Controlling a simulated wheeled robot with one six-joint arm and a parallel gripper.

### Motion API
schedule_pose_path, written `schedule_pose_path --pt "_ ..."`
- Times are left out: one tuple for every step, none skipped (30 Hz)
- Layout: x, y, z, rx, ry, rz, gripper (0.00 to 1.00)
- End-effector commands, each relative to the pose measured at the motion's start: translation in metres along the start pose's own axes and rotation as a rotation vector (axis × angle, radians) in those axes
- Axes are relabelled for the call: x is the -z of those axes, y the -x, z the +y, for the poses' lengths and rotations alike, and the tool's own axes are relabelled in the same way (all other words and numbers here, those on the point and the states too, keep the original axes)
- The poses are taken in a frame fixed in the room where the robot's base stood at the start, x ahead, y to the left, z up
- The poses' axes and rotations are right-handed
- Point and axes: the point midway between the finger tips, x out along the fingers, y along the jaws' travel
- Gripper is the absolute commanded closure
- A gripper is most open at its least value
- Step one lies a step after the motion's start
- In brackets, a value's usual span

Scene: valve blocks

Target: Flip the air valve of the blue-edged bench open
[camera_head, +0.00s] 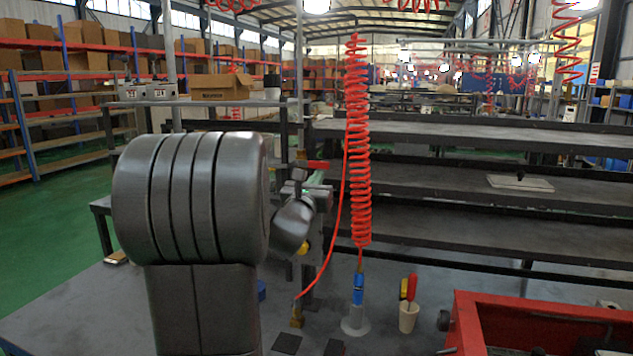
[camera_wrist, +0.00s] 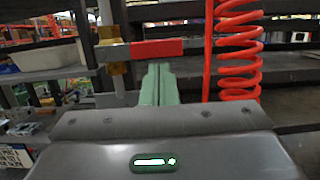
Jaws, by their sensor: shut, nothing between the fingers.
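The air valve has a red lever (camera_wrist: 156,48) and a brass body (camera_wrist: 115,54) in the wrist view. The lever lies level, pointing right from the body, across an upright grey pipe (camera_wrist: 106,14). In the head view the lever (camera_head: 317,165) shows just above my gripper (camera_head: 320,181). My gripper's pale green fingers (camera_wrist: 158,72) are shut with nothing between them. Their tips appear just below the lever in the wrist view; I cannot tell whether they touch it. My arm hides much of the post and valve body in the head view. No blue edge is clear on the near bench (camera_head: 60,312).
A red coiled hose (camera_head: 357,140) hangs just right of the valve, also in the wrist view (camera_wrist: 238,45). A pale cup of tools (camera_head: 409,318) and a red box (camera_head: 530,302) stand at the right. The bench's left part is mostly clear.

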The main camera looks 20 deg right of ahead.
Motion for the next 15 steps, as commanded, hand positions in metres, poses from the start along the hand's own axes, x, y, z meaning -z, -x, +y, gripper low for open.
schedule_pose_path --pt "0.0002 0.0001 0.0000 0.000 0.000 0.000 1.00" --pt "0.0002 0.0001 0.0000 0.000 0.000 0.000 1.00" --pt "0.0003 0.0001 0.0000 0.000 0.001 0.000 1.00" --pt "0.0003 0.0001 0.0000 0.000 0.002 0.000 1.00" --pt "0.0003 0.0002 -0.0001 -0.001 0.004 0.000 1.00" --pt "0.0002 0.0002 -0.0002 -0.002 0.007 -0.001 1.00" --pt "0.0000 0.0002 -0.0004 -0.003 0.012 -0.001 1.00" --pt "-0.0002 0.0002 -0.0005 -0.004 0.017 -0.001 1.00" --pt "-0.0005 0.0002 -0.0007 -0.006 0.025 -0.002 1.00" --pt "-0.0008 0.0002 -0.0008 -0.009 0.033 -0.001 1.00" --pt "-0.0013 0.0001 -0.0009 -0.011 0.041 -0.001 1.00" --pt "-0.0020 -0.0001 -0.0010 -0.012 0.049 -0.001 1.00" --pt "-0.0024 -0.0002 -0.0010 -0.013 0.052 -0.001 1.00" --pt "-0.0027 -0.0003 -0.0010 -0.014 0.056 -0.001 1.00" --pt "-0.0030 -0.0004 -0.0011 -0.015 0.061 -0.001 1.00"
